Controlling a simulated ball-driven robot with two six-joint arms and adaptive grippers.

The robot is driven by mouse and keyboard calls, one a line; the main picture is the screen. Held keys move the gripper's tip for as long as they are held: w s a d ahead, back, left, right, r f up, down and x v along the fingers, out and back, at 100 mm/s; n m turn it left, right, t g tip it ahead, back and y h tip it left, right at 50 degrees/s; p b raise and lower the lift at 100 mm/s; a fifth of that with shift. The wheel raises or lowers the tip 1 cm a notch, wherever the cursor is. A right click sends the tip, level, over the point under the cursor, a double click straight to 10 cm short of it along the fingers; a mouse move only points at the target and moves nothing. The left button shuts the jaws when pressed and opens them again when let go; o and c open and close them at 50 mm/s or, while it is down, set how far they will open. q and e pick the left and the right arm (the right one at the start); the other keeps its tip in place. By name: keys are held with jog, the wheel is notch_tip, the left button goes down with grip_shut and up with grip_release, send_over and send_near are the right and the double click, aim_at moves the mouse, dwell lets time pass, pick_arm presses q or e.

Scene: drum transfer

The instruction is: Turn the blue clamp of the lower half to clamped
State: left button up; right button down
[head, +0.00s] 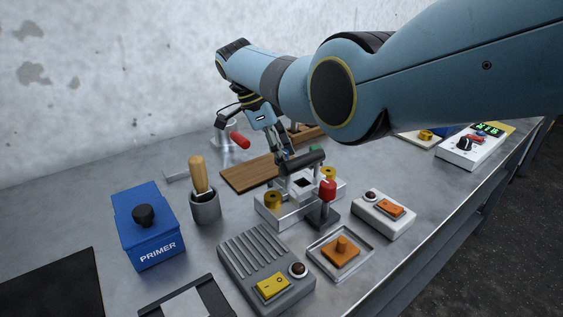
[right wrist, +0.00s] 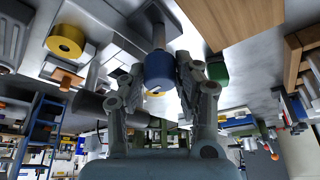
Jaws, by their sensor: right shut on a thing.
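My right gripper (head: 281,150) reaches down at the back of a metal fixture (head: 270,217) in the middle of the bench. In the right wrist view its two fingers (right wrist: 160,76) are shut around a blue knob-like piece (right wrist: 158,66), which I take as the blue clamp. A green piece (right wrist: 218,70) stands just right of the fingers there. In the head view the blue clamp is hidden by the gripper and fixture, and its turn angle cannot be told. A dark cylinder (head: 305,158) lies across the fixture's top. My left gripper is not in view.
Brass knobs (head: 272,200) sit on the fixture. A red-topped lever (head: 327,190) stands close in front. A blue primer box (head: 150,232), a brush cup (head: 205,206), a grey switch box (head: 262,265) and an orange-switch box (head: 383,215) surround it. A wooden board (head: 248,174) lies behind left.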

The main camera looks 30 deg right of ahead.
jog(key=shift+m+b, duration=0.45)
jog(key=shift+m, duration=0.15)
jog(key=c, duration=0.9)
grip_release()
jog(key=shift+c, duration=0.2)
jog(key=v, duration=1.2)
jog(key=shift+w+d, duration=0.2)
jog(key=shift+d, duration=0.05)
